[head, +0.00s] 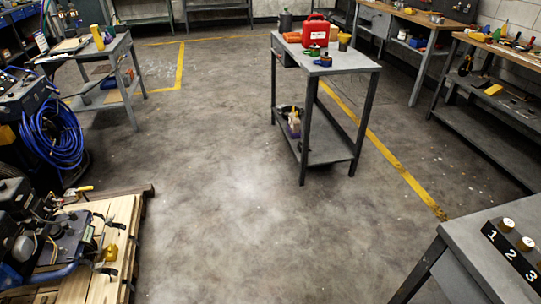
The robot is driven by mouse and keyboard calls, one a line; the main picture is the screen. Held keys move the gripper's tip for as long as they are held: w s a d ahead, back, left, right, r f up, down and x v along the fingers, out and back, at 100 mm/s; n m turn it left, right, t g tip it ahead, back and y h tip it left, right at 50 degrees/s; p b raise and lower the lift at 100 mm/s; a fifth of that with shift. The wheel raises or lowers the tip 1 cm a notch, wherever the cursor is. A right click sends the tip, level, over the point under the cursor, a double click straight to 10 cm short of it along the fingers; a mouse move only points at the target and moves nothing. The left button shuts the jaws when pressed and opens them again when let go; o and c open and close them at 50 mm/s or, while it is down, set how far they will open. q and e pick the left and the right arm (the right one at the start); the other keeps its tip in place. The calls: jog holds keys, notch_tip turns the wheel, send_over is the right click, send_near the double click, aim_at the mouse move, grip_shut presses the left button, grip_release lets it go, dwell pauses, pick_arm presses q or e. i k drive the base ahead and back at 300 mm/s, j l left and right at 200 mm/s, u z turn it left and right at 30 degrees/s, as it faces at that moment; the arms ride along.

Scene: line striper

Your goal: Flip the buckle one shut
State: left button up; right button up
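No buckle can be made out for certain. A wooden pallet (122,212) at the lower left carries a machine (45,240) with a blue frame. Small dark strap-like pieces (116,225) lie along the machine's right side; I cannot tell whether they are buckles, or open or shut. At the lower right, a grey table (468,232) bears a black plate (512,252) marked 1, 2, 3. Neither of my grippers is in view.
Workbenches (490,125) line the right and a small table (85,50) stands upper left. A blue hose coil (55,135) hangs at left. The middle floor (235,190) is clear.

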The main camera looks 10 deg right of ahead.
aim_at(100, 265)
jog(key=u, duration=1.2)
jog(key=i+l, duration=1)
jog(key=i, duration=0.2)
jog(key=j+u, duration=0.1)
jog(key=u, duration=1.05)
jog(key=i+l, duration=0.05)
